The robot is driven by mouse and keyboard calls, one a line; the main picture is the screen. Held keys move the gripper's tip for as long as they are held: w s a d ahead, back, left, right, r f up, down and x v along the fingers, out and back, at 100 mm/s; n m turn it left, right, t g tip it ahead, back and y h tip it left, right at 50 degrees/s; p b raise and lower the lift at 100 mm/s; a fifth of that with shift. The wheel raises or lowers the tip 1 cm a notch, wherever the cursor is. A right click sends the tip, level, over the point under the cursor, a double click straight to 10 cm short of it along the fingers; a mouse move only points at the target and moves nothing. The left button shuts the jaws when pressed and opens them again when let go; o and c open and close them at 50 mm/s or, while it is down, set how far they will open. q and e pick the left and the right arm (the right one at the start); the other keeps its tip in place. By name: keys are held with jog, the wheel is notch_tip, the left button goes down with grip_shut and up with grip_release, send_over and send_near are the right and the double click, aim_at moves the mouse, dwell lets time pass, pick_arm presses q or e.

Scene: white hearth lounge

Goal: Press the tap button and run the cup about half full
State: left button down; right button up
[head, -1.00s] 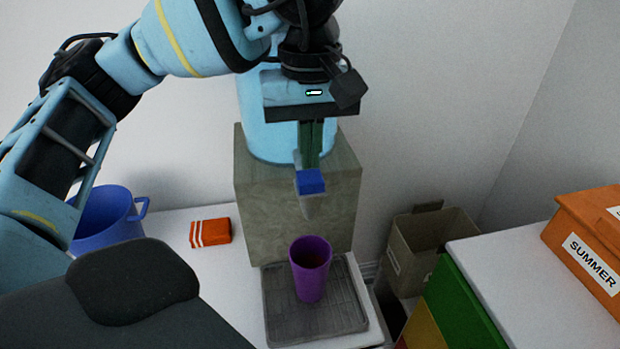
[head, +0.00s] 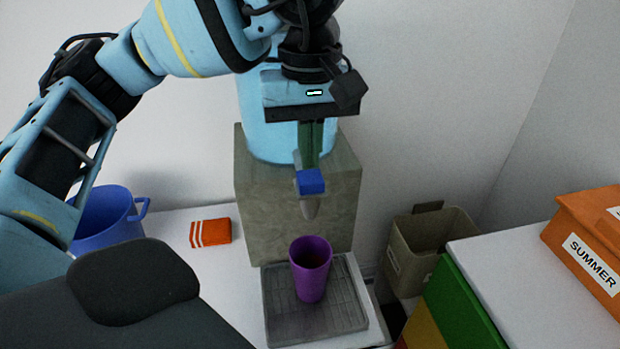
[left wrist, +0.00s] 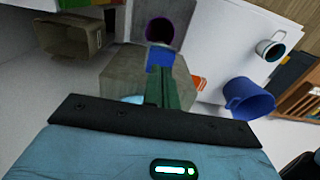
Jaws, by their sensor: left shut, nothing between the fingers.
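The purple cup (head: 311,268) stands upright on the grey drip tray (head: 283,318), below the spout (head: 309,208) of the dispenser (head: 258,195). The blue tap button (head: 311,182) sits above the spout. My left gripper (head: 310,164) is shut and empty, pointing down with its fingertips at the button; they appear to touch it. In the left wrist view the fingers reach the blue button (left wrist: 160,57), and the cup (left wrist: 160,32) lies just beyond. The water level inside the cup is too dark to tell. My right gripper is not in view.
A blue mug (head: 106,218) and an orange striped packet (head: 211,232) are left of the dispenser. At right are a beige bin (head: 420,245), a white-topped cabinet (head: 540,285) and an orange box labelled SUMMER (head: 590,240). A white cup (left wrist: 271,47) shows in the left wrist view.

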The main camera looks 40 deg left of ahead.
aim_at(310, 176)
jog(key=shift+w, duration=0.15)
